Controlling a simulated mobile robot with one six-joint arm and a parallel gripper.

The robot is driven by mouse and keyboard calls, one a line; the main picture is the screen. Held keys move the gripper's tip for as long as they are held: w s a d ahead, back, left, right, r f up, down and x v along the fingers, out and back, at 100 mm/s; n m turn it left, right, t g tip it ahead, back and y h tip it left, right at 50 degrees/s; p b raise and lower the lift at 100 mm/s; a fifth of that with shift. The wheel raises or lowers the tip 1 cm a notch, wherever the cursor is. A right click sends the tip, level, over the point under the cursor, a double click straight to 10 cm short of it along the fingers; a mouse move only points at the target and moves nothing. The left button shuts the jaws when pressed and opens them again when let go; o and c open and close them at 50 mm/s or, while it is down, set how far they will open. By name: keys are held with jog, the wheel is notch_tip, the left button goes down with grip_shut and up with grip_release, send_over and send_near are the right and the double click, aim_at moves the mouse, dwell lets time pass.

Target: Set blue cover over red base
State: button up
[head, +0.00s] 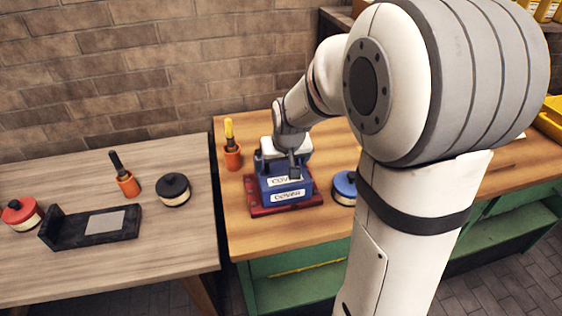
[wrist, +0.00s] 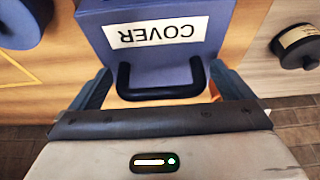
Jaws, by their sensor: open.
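The blue cover (head: 271,184), a box with a white COVER label, stands upright over the red base (head: 256,210) on the wooden bench. The base shows as a red plate around its foot; a second white label sits lower on the blue front. I cannot tell whether the cover is fully seated. My gripper (head: 283,160) is at the cover's top. In the wrist view the cover (wrist: 157,60) fills the upper middle, and its black handle (wrist: 160,94) lies between the open fingers of my gripper (wrist: 160,76). The fingers look apart from the handle.
A blue-lidded round tin (head: 344,186) stands close right of the base. An orange cup with a yellow-handled tool (head: 232,155) is behind left. The left table holds a black bracket (head: 90,228), a black-lidded tin (head: 173,190), a red-lidded tin (head: 20,214) and another orange cup (head: 128,186).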

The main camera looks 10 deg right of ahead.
jog(key=shift+r, duration=0.15)
jog(key=shift+r, duration=0.25)
jog(key=v, duration=1.1)
jog(key=s+f+g, duration=0.1)
jog(key=s+f, duration=0.1)
jog(key=s, duration=0.6)
jog(key=s+f, duration=0.3)
jog(key=s, duration=0.6)
jog(key=shift+g, duration=0.4)
jog(key=shift+s+a, duration=0.1)
